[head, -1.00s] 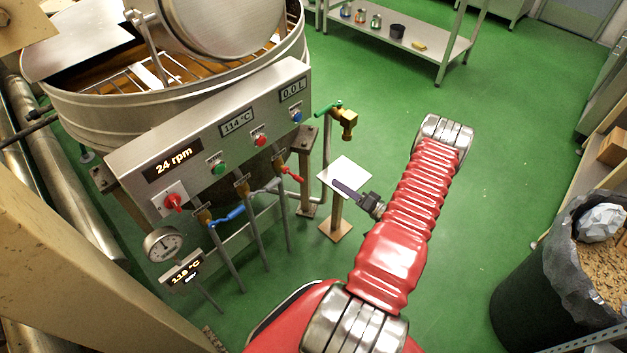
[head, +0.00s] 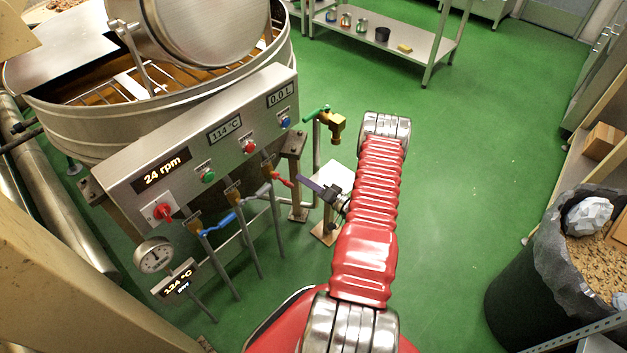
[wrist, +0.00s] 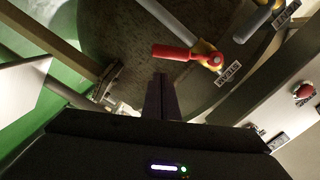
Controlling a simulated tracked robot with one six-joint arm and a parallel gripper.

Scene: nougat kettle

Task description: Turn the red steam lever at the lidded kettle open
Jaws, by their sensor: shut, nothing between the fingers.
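The red steam lever (head: 284,181) sits on a brass valve at the right end of the valve row under the kettle's control panel. In the wrist view its red handle (wrist: 175,52) lies crosswise ahead of the fingers, its hub by a "STEAM" label at the right. My gripper (head: 301,179) is shut and empty. Its dark fingers point left at the handle's free end, with a small gap showing in the wrist view (wrist: 161,77). The kettle (head: 75,125) stands at upper left, its round lid (head: 200,30) tilted up.
A blue lever (head: 218,222) and a grey lever (head: 258,192) hang left of the red one. The control panel (head: 190,150) overhangs them. A brass tap (head: 336,124) and a small white stand (head: 337,174) are close to my gripper.

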